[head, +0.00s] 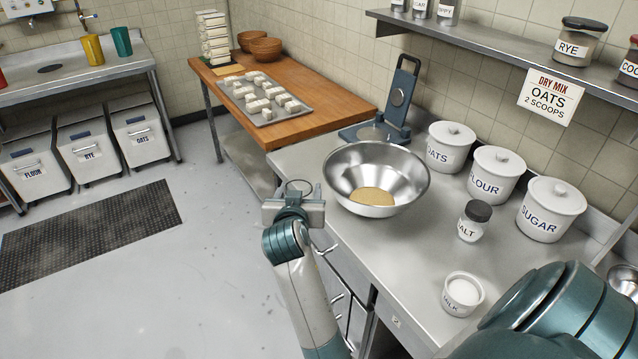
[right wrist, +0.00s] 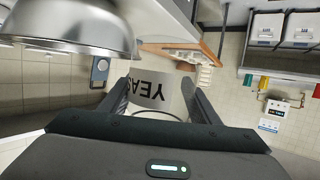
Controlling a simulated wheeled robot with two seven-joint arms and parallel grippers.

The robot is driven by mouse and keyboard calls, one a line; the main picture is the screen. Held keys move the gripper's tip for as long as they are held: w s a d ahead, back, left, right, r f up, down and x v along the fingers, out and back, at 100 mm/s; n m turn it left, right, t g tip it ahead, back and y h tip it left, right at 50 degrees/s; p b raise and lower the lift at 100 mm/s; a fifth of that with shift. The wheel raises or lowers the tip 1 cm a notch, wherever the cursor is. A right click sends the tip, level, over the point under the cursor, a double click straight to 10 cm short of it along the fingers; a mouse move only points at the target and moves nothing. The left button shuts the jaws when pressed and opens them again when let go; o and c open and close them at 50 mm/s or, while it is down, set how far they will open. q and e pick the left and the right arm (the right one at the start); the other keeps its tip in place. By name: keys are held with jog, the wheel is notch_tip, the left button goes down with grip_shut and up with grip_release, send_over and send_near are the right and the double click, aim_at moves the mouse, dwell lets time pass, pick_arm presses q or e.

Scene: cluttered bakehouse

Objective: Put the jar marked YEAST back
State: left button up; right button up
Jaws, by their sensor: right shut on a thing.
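My right gripper (head: 294,205) is shut on the YEAST jar and holds it in the air left of the steel bowl, beyond the counter's front edge. In the right wrist view the jar (right wrist: 155,88) is a pale cylinder between the two fingers (right wrist: 160,100). Its black lettering is partly covered by a finger. The lettering is upside down, as is the room in that view, so the jar looks upright. In the head view only a round rim shows above the gripper; the rest is hidden. My left gripper is not in view.
The steel bowl (head: 350,185), holding tan powder, stands close to the right gripper. OATS (head: 450,147), FLOUR (head: 495,174) and SUGAR (head: 550,210) canisters line the wall; a SALT jar (head: 472,222) stands nearer. The wall shelf (head: 500,42) has bare room left of the RYE jar (head: 577,42).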

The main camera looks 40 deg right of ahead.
jog(key=s+a+n+t+y+b, duration=0.2)
jog(key=s+a+n+y, duration=0.1)
jog(key=a, duration=0.6)
jog(key=s+a+f+n+t+y+b, duration=0.1)
jog(key=s+a+n+y+b, duration=0.2)
jog(key=a, duration=0.7)
jog(key=n+y, duration=0.2)
jog(key=y, duration=0.1)
jog(key=shift+s+t+y, duration=0.25)
jog(key=shift+t+y, duration=0.05)
jog(key=shift+t, duration=0.1)
